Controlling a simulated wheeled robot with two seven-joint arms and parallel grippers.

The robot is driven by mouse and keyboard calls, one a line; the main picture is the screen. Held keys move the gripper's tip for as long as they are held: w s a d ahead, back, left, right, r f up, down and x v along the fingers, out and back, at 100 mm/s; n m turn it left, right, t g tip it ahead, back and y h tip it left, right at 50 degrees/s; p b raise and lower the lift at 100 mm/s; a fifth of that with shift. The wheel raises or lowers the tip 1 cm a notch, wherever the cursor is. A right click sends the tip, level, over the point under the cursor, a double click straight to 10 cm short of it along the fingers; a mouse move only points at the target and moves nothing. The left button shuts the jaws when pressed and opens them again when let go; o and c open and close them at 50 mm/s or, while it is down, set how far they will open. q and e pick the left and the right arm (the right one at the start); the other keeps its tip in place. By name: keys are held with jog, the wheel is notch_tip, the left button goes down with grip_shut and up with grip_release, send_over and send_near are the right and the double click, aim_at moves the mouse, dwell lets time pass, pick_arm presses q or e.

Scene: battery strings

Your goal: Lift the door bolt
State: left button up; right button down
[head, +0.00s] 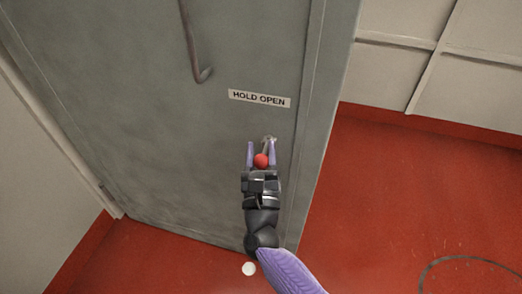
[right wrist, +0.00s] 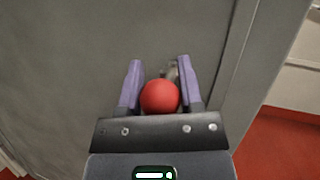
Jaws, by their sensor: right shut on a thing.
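The door bolt shows as a red ball knob (head: 261,160) with a short metal part (head: 267,140) behind it, low on the grey door (head: 150,120) near its right edge. My right gripper (head: 261,150) is at the knob, with its purple fingers on either side of it. In the right wrist view the red knob (right wrist: 160,97) sits between the two fingers (right wrist: 157,85), close to the palm. The gripper is shut on the knob. The bolt's lower part is hidden behind my gripper and arm. My left gripper is not in view.
A "HOLD OPEN" label (head: 259,98) is on the door above the bolt. A long metal handle (head: 194,45) is higher up. The red floor (head: 400,200) is open at right, with a white disc (head: 249,269) near the door's foot. A pale wall (head: 45,170) is at left.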

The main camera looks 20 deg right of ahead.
notch_tip(320, 180, up, 4)
jog(key=p, duration=0.3)
jog(key=shift+w+r, duration=0.1)
jog(key=shift+r, duration=0.05)
jog(key=shift+r+p, duration=0.3)
jog(key=shift+r, duration=0.05)
jog(key=shift+f, duration=0.2)
jog(key=shift+c, duration=1.3)
grip_release()
jog(key=shift+f, duration=0.1)
jog(key=shift+s+a+f, duration=0.1)
jog(key=shift+s+f, duration=0.05)
jog(key=shift+s, duration=0.25)
jog(key=v, duration=0.9)
